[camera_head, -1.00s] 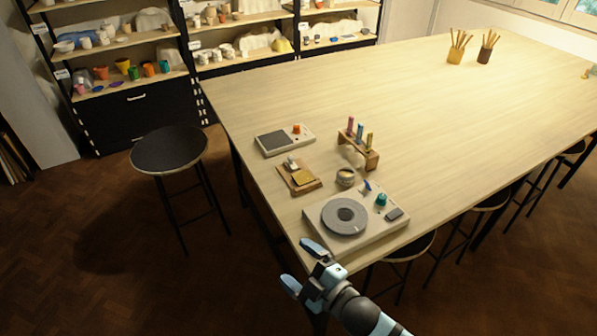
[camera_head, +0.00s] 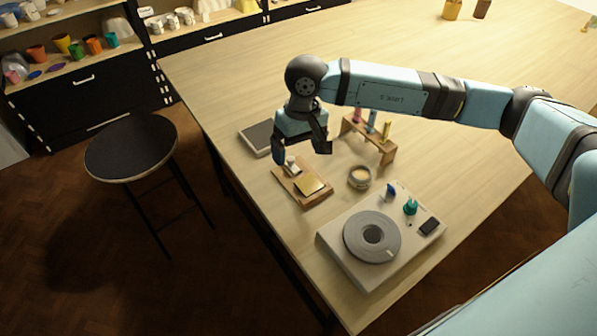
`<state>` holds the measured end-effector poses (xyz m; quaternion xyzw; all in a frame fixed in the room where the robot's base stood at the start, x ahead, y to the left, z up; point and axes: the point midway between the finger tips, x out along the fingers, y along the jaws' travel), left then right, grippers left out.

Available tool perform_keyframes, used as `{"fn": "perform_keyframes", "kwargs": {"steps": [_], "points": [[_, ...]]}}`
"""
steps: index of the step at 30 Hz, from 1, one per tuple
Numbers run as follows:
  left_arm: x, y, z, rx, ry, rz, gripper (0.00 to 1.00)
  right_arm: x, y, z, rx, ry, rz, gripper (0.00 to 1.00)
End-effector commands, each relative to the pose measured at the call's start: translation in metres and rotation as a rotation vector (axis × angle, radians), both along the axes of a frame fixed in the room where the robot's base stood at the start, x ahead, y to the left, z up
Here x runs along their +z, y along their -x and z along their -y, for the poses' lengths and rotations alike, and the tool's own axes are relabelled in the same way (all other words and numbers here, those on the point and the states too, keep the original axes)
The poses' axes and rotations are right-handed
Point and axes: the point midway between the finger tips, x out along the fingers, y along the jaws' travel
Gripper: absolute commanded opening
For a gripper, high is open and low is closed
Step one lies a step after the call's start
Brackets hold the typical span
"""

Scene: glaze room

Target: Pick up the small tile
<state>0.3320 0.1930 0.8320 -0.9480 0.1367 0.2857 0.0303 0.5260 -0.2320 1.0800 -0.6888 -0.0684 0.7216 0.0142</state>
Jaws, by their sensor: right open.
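A small golden square tile (camera_head: 311,186) lies on the front part of a wooden board (camera_head: 316,201) on the table. A small pale object (camera_head: 291,164) stands behind it on the same board. My right gripper (camera_head: 300,152) points down over the back of the board, fingers apart with nothing seen between them. Its fingertips are close to the pale object and behind the tile; I cannot tell their exact height. My left gripper is not in view.
A turntable device (camera_head: 337,246) is at the front, with a small bowl (camera_head: 359,178) behind it. A wooden rack (camera_head: 386,157) holding colored tubes is partly behind my arm. A flat grey device (camera_head: 250,139) is partly hidden by my gripper. A stool (camera_head: 131,148) stands left of the table.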

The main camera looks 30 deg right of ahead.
Motion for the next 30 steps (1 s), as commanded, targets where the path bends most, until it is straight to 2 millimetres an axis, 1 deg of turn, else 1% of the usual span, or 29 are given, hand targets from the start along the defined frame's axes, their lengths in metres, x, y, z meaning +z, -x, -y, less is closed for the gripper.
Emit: {"fn": "perform_keyframes", "kwargs": {"steps": [1, 3, 6, 8, 12, 15, 18, 22, 25, 30], "points": [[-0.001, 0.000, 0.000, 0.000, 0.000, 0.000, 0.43, 0.004, -0.006, 0.012, 0.025, 0.050, 0.025, 0.92], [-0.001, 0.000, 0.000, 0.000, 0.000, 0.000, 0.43, 0.007, -0.010, 0.022, 0.050, 0.095, 0.042, 0.92], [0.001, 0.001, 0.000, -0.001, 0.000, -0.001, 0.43, -0.001, -0.012, 0.027, 0.063, 0.119, 0.048, 0.92], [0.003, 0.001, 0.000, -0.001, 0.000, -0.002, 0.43, -0.011, -0.012, 0.027, 0.064, 0.119, 0.048, 0.92], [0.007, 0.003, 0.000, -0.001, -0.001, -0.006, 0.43, -0.040, -0.011, 0.026, 0.064, 0.117, 0.046, 0.92], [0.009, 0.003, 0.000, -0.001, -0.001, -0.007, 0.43, -0.057, -0.012, 0.026, 0.062, 0.116, 0.046, 0.92], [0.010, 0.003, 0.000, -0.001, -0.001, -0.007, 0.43, -0.069, -0.012, 0.026, 0.063, 0.115, 0.049, 0.92], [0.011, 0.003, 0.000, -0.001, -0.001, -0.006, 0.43, -0.077, -0.012, 0.025, 0.063, 0.114, 0.048, 0.92], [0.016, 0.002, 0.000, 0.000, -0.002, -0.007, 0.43, -0.086, -0.013, 0.024, 0.063, 0.114, 0.048, 0.92], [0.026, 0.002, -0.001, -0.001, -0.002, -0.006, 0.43, -0.113, -0.015, 0.023, 0.062, 0.113, 0.046, 0.92]]}}
